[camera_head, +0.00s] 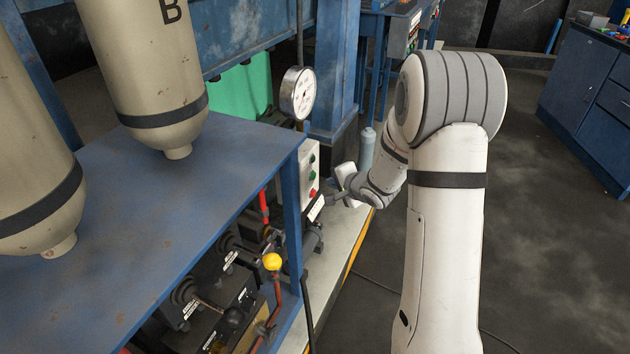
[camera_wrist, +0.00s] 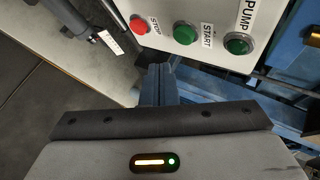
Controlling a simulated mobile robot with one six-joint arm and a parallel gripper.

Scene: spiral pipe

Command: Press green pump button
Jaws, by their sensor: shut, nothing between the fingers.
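In the wrist view, a pale control panel (camera_wrist: 212,48) carries a red button (camera_wrist: 139,26) by a STOP label, a green button (camera_wrist: 185,33) by a START label, and another green button (camera_wrist: 238,43) beside a PUMP label. My gripper (camera_wrist: 158,72) is shut and empty. Its fingertips show below the panel's lower edge, between the red button and the middle green button in the picture; contact cannot be told. In the head view, the panel (camera_head: 308,160) is seen edge-on at the blue frame, with my gripper (camera_head: 334,198) low and just right of it.
A blue table (camera_head: 225,165) with large beige tanks (camera_head: 150,65) stands at the left. A round gauge (camera_head: 297,93) is above the panel. A yellow knob (camera_head: 272,261) and pipes are below. A grey cylinder (camera_head: 367,150) stands behind my wrist. Floor at right is clear.

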